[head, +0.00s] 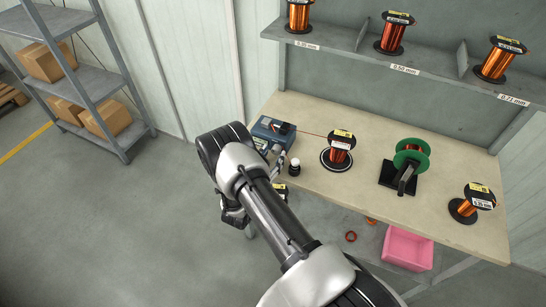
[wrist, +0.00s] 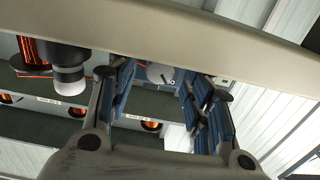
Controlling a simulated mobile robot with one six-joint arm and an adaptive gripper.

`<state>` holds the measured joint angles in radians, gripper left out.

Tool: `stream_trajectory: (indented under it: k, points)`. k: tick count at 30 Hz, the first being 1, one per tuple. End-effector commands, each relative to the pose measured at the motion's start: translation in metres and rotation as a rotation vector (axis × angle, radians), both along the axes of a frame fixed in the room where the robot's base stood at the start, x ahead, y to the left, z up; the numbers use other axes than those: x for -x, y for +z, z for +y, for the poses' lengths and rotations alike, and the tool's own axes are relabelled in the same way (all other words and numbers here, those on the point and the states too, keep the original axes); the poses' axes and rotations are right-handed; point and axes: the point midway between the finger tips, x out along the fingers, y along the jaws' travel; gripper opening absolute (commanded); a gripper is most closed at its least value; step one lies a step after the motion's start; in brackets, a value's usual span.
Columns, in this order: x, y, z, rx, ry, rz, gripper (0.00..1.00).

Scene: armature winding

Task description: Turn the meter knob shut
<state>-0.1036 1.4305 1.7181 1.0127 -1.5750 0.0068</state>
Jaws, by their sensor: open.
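The meter (head: 273,130) is a small blue-grey box at the left end of the bench; my arm covers part of its front. Its knob cannot be made out clearly in the head view. My gripper (wrist: 160,88) is open, with blue-padded fingers spread on both sides in the wrist view. A small pale rounded part (wrist: 160,72) shows between the fingers, beyond them; I cannot tell whether it is the knob. Nothing is visibly held. In the head view the fingers are mostly hidden by my arm or hard to make out.
A black-and-white capped item (head: 294,166) stands close beside my gripper; it also shows in the wrist view (wrist: 68,72). A copper spool (head: 341,148), a green spool holder (head: 411,155) and another spool (head: 472,204) stand along the bench (head: 450,170). A pink bin (head: 407,248) is below.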

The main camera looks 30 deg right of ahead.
Motion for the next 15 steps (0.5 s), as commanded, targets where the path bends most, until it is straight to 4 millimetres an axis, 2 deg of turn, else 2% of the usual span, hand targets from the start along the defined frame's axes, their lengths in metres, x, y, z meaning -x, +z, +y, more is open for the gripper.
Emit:
stream_trajectory:
  k: [3, 12, 15]
  points:
    - [-0.0048, -0.0002, -0.0068, 0.000, -0.001, 0.000, 0.47]
    - [-0.0064, 0.0002, -0.0081, 0.001, 0.001, 0.001, 0.47]
    - [-0.0063, 0.0001, -0.0080, 0.001, 0.001, 0.001, 0.41]
